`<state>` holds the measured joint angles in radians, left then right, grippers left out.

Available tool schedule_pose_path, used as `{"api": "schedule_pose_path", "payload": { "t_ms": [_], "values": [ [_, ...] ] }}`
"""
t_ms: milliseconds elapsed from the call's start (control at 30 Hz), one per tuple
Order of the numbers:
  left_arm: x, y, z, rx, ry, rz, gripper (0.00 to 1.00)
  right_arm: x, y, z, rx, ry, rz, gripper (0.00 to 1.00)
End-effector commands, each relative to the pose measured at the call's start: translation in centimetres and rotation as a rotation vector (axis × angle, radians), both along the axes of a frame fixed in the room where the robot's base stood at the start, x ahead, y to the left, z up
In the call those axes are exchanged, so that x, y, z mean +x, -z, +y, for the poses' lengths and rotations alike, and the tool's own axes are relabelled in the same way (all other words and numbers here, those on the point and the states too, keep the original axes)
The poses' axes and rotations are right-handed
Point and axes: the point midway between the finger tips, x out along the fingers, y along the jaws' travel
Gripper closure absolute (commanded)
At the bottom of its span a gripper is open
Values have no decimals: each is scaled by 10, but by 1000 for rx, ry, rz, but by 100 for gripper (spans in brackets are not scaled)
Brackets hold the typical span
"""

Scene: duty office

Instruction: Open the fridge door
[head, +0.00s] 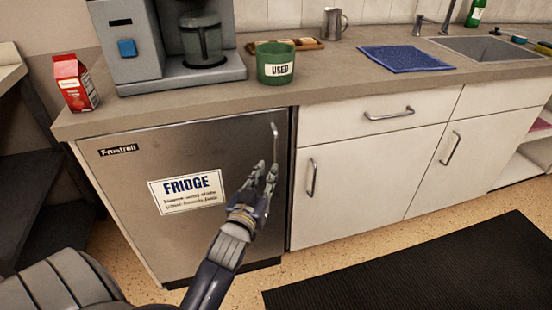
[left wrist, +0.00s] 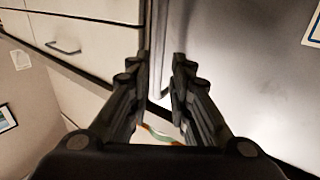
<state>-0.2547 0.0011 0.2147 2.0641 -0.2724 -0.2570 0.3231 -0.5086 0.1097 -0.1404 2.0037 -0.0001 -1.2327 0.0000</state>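The grey metal fridge door (head: 130,225) is shut under the counter at left. It carries a FRIDGE sign (head: 188,191). Its thin upright handle (head: 275,143) is near the door's right edge; the top shows above my fingers and the lower part is hidden behind them. My left gripper (head: 267,172) is in front of the handle with its fingers pointing up and apart. In the left wrist view, the gripper (left wrist: 160,75) has a gap between its fingers, with the grey door (left wrist: 250,75) at right. I cannot tell whether the fingers touch the handle. My right gripper is not in view.
White cabinets (head: 352,180) stand right of the fridge. A coffee machine (head: 140,65), a red carton (head: 74,84) and a green USED mug (head: 275,64) are on the counter (head: 330,82). A black mat (head: 430,265) lies on the floor.

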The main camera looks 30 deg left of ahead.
Motion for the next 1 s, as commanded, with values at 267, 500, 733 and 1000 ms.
{"api": "schedule_pose_path", "payload": {
  "t_ms": [267,500,733,1000],
  "values": [
    [49,0,13,3,2,-2,80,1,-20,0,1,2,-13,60],
    [77,0,21,2,1,0,80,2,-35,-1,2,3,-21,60],
    [84,0,23,1,1,0,80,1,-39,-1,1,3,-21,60],
    [84,0,23,1,1,1,98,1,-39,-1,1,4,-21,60]
  ]
}}
